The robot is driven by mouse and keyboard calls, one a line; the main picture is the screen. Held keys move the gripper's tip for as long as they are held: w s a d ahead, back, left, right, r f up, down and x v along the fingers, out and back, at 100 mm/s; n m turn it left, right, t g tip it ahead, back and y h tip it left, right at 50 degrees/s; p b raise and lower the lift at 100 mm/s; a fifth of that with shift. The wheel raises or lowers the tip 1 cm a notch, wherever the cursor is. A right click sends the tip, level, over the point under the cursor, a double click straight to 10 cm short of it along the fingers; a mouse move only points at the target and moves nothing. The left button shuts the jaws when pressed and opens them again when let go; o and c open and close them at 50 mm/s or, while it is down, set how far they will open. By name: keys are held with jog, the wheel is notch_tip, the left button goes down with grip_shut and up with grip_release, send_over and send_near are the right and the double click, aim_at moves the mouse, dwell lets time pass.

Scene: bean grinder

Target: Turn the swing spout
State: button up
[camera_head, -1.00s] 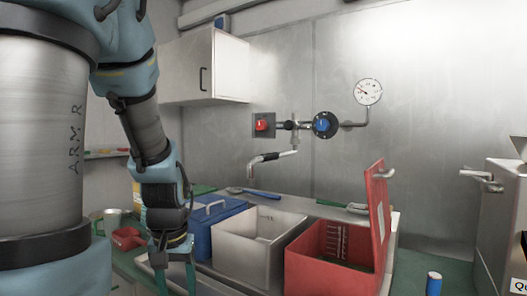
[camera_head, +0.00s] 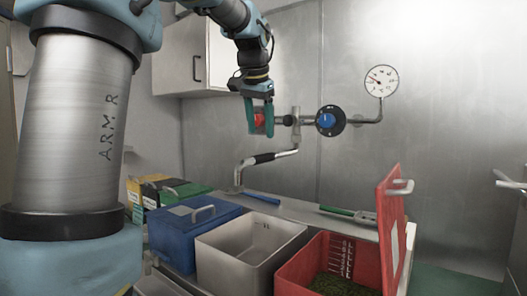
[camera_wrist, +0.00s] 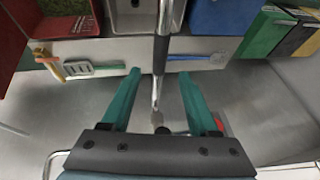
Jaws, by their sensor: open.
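The swing spout (camera_head: 278,154) is a bent metal pipe with a black sleeve, below the valve pipework on the back wall. Its outlet end hangs down at the left in the head view. My gripper (camera_head: 260,118) points down, above the spout's black sleeve and in front of a red switch, which it partly hides. In the wrist view the spout (camera_wrist: 161,50) runs up the middle between the two green fingers of my gripper (camera_wrist: 158,73). The fingers are open, with gaps on both sides of the pipe, and hold nothing.
A blue knob (camera_head: 326,120) and a gauge (camera_head: 381,81) are right of the spout. A wall cabinet (camera_head: 193,55) is at the upper left. Below stand a blue box (camera_head: 190,232), a white bin (camera_head: 222,258) and a red bin (camera_head: 300,268) with its lid raised. Utensils lie behind them.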

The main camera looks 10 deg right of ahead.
jog(key=p+x, duration=0.1)
jog(key=x, duration=0.7)
jog(key=shift+w+f, duration=0.1)
jog(key=shift+f, duration=0.05)
grip_shut()
dwell(1.1)
